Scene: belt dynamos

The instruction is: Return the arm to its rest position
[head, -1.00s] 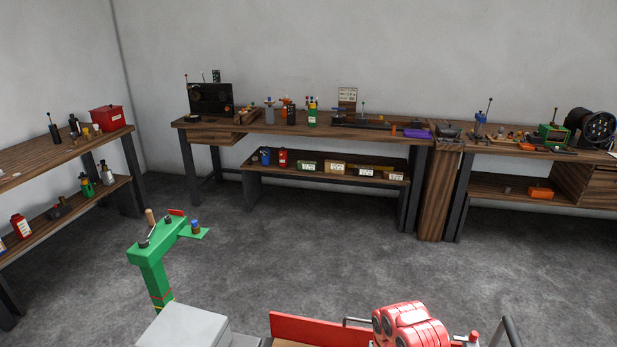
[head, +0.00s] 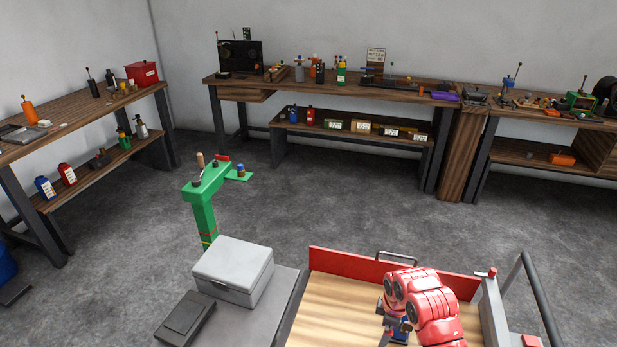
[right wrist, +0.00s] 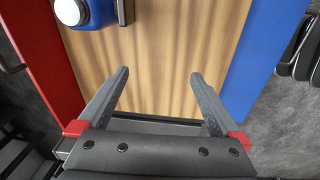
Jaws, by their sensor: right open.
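My right gripper (right wrist: 160,74) is open and empty in the right wrist view, its two fingers apart over a wooden tray floor (right wrist: 165,45). My red right arm (head: 425,305) reaches over this tray (head: 335,300) at the lower right of the head view. A blue part with a white round face (right wrist: 78,12) lies beyond the left finger, near a red side wall (right wrist: 38,60). A blue wall (right wrist: 265,55) stands on the right. My left gripper is out of view.
A green post stand (head: 202,210) and a grey box (head: 234,270) stand left of the tray. Workbenches (head: 385,91) with tools line the back wall; a shelf bench (head: 70,120) stands left. The grey floor between is clear.

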